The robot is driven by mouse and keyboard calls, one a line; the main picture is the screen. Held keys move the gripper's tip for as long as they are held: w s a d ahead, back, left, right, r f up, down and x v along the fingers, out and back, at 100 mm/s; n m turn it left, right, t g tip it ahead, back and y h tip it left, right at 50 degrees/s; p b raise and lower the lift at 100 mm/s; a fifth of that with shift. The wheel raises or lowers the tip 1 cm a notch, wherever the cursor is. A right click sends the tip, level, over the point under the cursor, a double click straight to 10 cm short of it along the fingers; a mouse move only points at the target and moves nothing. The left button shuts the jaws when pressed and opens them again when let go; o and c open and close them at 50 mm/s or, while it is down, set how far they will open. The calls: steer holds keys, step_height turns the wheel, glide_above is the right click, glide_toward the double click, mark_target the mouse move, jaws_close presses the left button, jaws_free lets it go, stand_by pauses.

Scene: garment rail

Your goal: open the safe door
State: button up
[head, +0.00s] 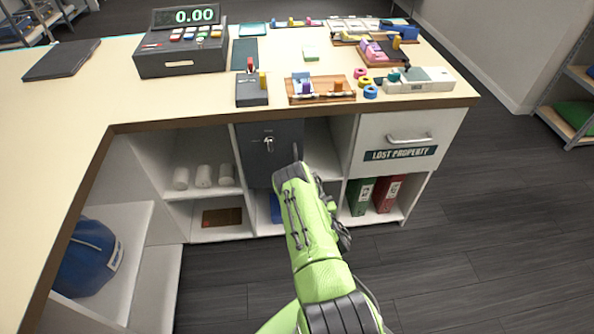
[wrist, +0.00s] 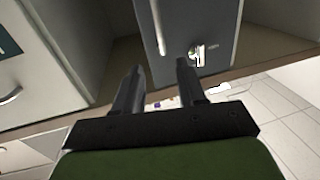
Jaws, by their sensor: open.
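The dark grey safe (head: 254,166) sits in an upper bay under the counter, and its door looks shut. A small silver key or knob (head: 268,143) is on the door's upper part. In the wrist view the door (wrist: 222,22) fills the top middle, with a pale bar handle (wrist: 158,28) and the silver key or knob (wrist: 197,54). My gripper (wrist: 158,68) is open and empty, its fingers pointing at the door near the handle; I cannot tell whether they touch it. In the head view my green arm hides most of the gripper and the safe's lower right.
The counter top (head: 90,90) overhangs the safe and holds a till (head: 180,52) and several small items. The lost property drawer (head: 405,145) is right of the safe, above green and red binders (head: 387,194). An open bay lies between. Dark floor (head: 490,230) is clear at right.

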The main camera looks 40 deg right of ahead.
mark_target(296, 160)
steer(key=shift+w+f+b, duration=0.1)
steer(key=shift+f+b, duration=0.25)
steer(key=shift+b, duration=0.3)
steer(key=b+x, duration=0.1)
steer(key=x, duration=0.3)
steer(key=b+x, duration=0.1)
steer(key=x, duration=0.3)
steer(key=b+x, duration=0.2)
steer(key=x, duration=0.3)
steer(key=shift+r, duration=0.35)
steer(key=shift+c, duration=0.4)
jaws_close()
